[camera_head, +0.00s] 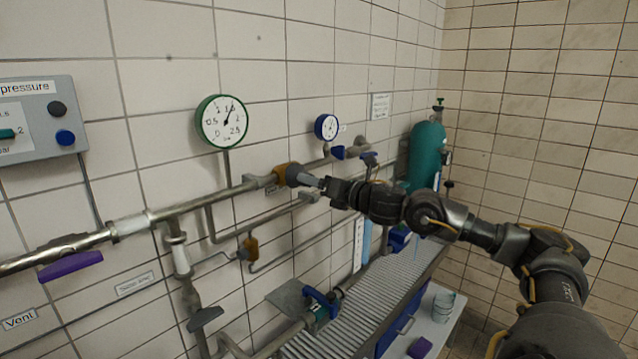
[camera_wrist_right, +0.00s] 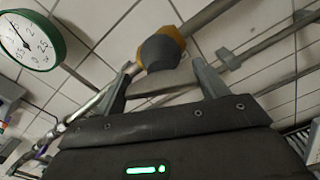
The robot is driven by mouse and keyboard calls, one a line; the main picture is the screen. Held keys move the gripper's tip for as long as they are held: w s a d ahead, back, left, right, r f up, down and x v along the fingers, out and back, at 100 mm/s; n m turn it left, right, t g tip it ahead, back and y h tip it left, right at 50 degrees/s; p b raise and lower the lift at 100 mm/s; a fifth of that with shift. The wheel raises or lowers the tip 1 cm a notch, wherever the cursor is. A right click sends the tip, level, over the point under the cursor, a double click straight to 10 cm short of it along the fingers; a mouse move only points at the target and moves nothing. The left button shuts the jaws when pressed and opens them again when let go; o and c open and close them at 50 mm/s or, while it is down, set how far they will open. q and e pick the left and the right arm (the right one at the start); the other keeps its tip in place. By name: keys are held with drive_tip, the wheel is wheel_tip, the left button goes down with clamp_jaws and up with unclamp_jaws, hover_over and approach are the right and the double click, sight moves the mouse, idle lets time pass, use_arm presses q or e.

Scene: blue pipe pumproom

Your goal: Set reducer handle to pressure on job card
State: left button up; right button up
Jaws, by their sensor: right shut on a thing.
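The reducer on the wall pipe has an orange-yellow body (camera_head: 280,174) and a dark grey round handle (camera_head: 295,175). In the right wrist view the handle (camera_wrist_right: 162,52) has a paler grey bar (camera_wrist_right: 160,82) across its front. My right gripper (camera_head: 318,183) is shut on this handle, with a finger at each side of the bar. The green-rimmed gauge (camera_head: 222,121) has its needle pointing up and right, seemingly between 1.5 and 2. A small white card (camera_head: 381,106) hangs on the back wall; its text is too small to read. My left gripper is not in view.
A grey panel (camera_head: 40,90) marked "pressure" at far left has a dark knob and a blue one. A blue-rimmed gauge (camera_head: 326,127), a green cylinder (camera_head: 427,150) and a purple valve handle (camera_head: 70,266) stand around. Pipes run close beneath the reducer.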

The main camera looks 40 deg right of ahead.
drive_tip(key=shift+f+m+b, duration=0.15)
drive_tip(key=shift+m+b, duration=0.5)
drive_tip(key=shift+m, duration=0.05)
drive_tip(key=shift+m+b, duration=0.35)
drive_tip(key=shift+m, duration=0.65)
drive_tip(key=o, duration=1)
drive_tip(key=shift+c, duration=0.2)
